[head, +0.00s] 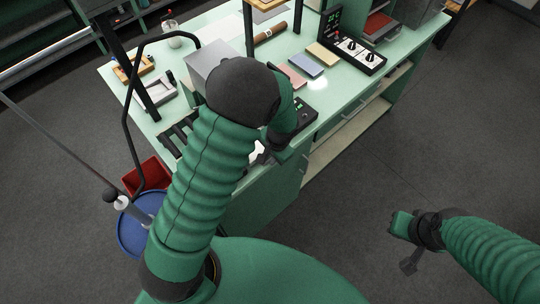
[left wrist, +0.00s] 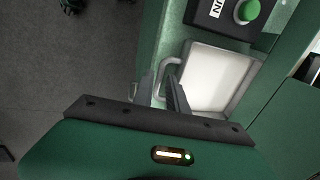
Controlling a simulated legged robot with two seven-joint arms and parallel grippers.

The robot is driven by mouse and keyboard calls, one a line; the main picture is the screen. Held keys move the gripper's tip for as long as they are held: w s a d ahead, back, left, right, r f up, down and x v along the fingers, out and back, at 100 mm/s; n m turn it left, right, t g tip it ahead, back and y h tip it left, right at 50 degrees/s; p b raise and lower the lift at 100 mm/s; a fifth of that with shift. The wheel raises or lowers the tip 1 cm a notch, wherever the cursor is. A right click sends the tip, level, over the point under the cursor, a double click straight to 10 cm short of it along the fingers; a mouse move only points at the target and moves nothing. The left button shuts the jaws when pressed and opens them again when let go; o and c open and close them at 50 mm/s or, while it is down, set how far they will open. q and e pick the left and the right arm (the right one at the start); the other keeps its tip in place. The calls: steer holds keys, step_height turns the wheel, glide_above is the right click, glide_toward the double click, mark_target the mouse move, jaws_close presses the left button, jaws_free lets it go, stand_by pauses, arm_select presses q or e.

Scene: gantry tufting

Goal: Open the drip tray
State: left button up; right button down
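The drip tray is a shallow pale tray with a bright white inside and a grey rim (left wrist: 190,108) in the left wrist view. A grey bar handle (left wrist: 168,65) sticks out from its left side. My left gripper (left wrist: 160,92) has its two fingers apart, with the handle between or just beyond them; I cannot tell whether they touch it. In the head view the left gripper (head: 262,157) is at the front of the bench, and my arm hides most of the tray. My right gripper (head: 411,262) hangs over the floor at the right, away from the bench; its finger gap is unclear.
A black panel with a green button (left wrist: 247,11) sits close beside the tray. The green bench (head: 330,88) carries a control box with knobs (head: 352,48) and several coloured blocks. A red bin (head: 148,176) and a blue round container (head: 130,238) stand at left. The right floor is clear.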

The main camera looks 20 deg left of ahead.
arm_select(q)
steer(key=shift+s, duration=0.1)
steer(key=s+d+r, duration=0.1)
steer(key=d+r, duration=0.2)
steer(key=r, duration=1.3)
steer(key=shift+r+b, duration=0.2)
steer(key=shift+b, duration=0.2)
steer(key=shift+s, duration=0.1)
steer(key=s+a+f+n+t+h, duration=0.1)
steer(key=s+f+n, duration=0.3)
steer(key=s, duration=0.6)
steer(key=shift+s+a+f+n+t+h, duration=0.15)
steer(key=shift+a+f+n+t+h, duration=0.15)
steer(key=shift+a+f+t+h, duration=0.15)
stand_by(0.5)
